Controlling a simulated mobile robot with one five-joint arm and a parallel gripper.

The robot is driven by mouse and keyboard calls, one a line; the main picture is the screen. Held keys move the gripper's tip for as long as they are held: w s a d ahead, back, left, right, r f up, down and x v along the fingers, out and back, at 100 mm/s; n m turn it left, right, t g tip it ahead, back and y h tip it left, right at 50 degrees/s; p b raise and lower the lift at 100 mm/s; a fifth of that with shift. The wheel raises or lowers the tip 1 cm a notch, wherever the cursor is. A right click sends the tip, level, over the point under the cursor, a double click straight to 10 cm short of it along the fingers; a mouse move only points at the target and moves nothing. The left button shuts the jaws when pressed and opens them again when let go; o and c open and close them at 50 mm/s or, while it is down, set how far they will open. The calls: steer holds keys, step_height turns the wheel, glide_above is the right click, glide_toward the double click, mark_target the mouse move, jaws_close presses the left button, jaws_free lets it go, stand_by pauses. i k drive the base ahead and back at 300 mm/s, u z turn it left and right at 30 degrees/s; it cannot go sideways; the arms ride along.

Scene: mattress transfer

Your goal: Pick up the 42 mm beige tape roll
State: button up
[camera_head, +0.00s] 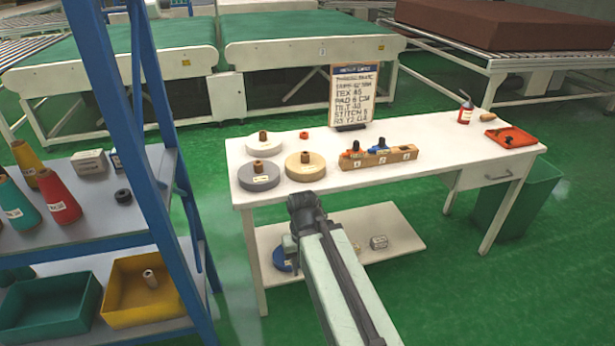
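A beige tape roll (305,174) lies flat on the white table, near its front left. It has a small brown piece at its centre and a pale label that is too small to read. A grey roll (262,184) lies to its left, and a cream-white roll (278,143) lies behind, each with a brown centre piece. I cannot read the 42 mm size on any roll. My gripper (303,202) is at the table's front edge, just in front of the beige roll in the picture. Its fingers are not clear, and I see nothing held.
A wooden block with small coloured items (378,159) stands right of the rolls. A sign board (352,98) stands behind. A blue-framed shelf (100,72) stands close on the left.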

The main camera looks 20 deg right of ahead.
mark_target(305, 167)
steer(key=u, duration=3.6)
steer(key=k, duration=2.2)
steer(key=z, duration=0.8)
steer(key=i, duration=1.05)
steer(key=u, duration=0.05)
